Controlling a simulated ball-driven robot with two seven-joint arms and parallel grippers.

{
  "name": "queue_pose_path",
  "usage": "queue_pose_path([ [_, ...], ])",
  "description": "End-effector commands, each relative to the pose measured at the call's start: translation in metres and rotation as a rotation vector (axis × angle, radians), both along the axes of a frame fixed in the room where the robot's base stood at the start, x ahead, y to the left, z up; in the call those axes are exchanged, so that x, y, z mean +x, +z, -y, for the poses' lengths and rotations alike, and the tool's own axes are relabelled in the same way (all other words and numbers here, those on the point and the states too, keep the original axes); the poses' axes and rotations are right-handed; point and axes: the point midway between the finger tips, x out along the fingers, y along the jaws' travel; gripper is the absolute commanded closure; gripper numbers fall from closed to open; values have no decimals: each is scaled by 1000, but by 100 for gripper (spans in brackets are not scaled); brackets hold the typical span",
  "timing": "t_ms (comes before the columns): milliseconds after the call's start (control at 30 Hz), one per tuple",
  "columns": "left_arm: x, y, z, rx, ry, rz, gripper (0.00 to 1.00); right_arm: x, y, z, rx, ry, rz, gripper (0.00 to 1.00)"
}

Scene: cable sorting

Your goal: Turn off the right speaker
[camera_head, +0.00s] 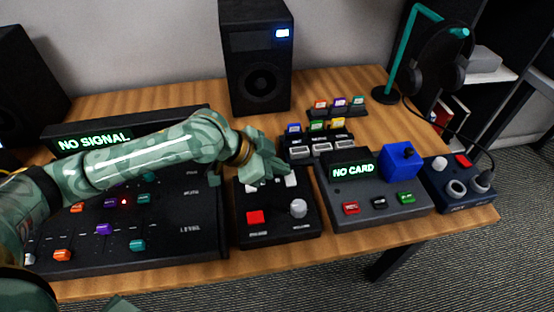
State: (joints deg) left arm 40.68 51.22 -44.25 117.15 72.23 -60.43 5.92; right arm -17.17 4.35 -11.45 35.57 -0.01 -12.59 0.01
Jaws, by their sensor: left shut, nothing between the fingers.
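The right speaker (257,60) is a black box standing upright at the back of the wooden table, with a small lit blue-white display (282,33) at its upper right. A second dark speaker (25,90) stands at the left edge, partly cut off. My right gripper is out of view.
A large panel (185,250) with coloured buttons and a "NO SIGNAL" display (95,139) lies left, under my arm. A "NO CARD" console (375,212), a dark blue unit (458,187) and card racks (318,146) stand right. A headphone stand (416,50) is at the back right.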

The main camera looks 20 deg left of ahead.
Motion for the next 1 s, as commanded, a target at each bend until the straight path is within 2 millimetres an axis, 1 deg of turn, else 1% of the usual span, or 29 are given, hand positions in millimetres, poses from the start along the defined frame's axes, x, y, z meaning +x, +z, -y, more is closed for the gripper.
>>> queue_pose_path([
  [33,0,-5,0,-1,0,-1,100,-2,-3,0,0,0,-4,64],
  [100,1,-7,0,-1,0,1,100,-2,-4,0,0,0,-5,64],
  [433,1,-5,-1,0,-1,3,100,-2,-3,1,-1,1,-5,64],
  [533,1,-4,-1,0,1,2,100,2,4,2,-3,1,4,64],
  [600,2,-7,-1,0,0,2,100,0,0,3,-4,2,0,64],
  [767,1,-8,-1,0,-1,1,100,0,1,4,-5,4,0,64],
  [1000,-4,-4,2,-1,0,2,100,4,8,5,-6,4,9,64],
])
